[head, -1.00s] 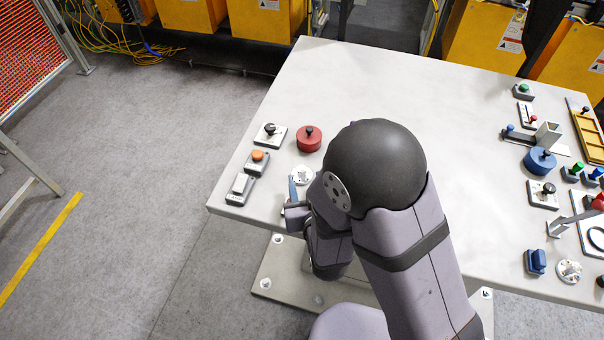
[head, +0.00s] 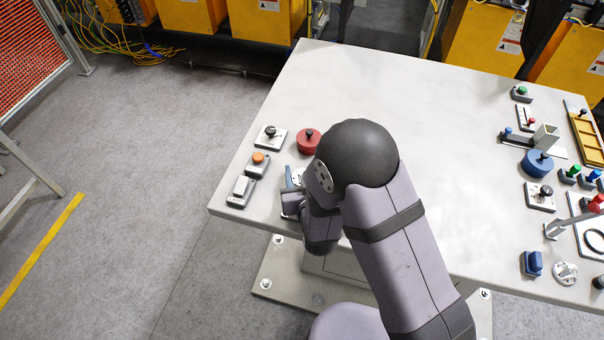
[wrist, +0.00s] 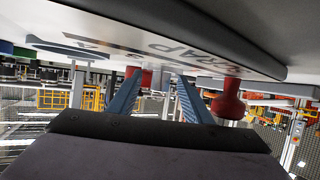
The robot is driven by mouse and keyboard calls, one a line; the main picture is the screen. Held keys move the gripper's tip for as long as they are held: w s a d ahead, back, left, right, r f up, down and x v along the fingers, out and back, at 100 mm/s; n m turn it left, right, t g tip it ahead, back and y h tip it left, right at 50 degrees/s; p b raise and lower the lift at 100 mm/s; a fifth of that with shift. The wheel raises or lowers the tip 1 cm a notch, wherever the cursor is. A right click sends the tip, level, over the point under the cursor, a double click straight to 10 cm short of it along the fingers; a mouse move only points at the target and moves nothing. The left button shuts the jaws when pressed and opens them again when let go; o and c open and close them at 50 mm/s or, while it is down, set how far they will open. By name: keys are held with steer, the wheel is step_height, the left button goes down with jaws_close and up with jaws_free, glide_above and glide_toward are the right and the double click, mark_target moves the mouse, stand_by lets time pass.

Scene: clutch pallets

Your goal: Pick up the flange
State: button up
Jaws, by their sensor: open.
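A pale round flange (head: 299,174) lies near the left front edge of the table, mostly hidden behind my wrist in the head view. A similar silver flange (head: 565,273) lies at the table's right front. My gripper (head: 291,180) is low over the left edge, beside the near flange, partly covered by my arm. In the wrist view its two blue fingers (wrist: 160,80) are apart, with no object clearly held between them. I cannot make out the flange in the wrist view.
A red round part (head: 308,141), a black-knobbed plate (head: 271,137), an orange-button box (head: 257,164) and a grey switch box (head: 241,190) stand close by. A blue round part (head: 538,162) and several other parts crowd the right side. The table's middle is clear.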

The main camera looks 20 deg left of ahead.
mark_target(302, 170)
jaws_close()
steer(key=shift+f, duration=0.1)
stand_by(0.4)
steer(key=shift+r+b, duration=0.4)
steer(key=shift+r, duration=4.7)
steer(key=shift+w+d+p, duration=0.4)
steer(key=shift+d+p, duration=0.1)
steer(key=shift+p, duration=0.3)
steer(key=d+f+p, duration=0.2)
steer(key=d+p, duration=0.7)
steer(key=p, duration=0.3)
steer(key=shift+s+d+f, duration=0.3)
steer(key=shift+s+f, duration=0.05)
steer(key=shift+s, duration=0.05)
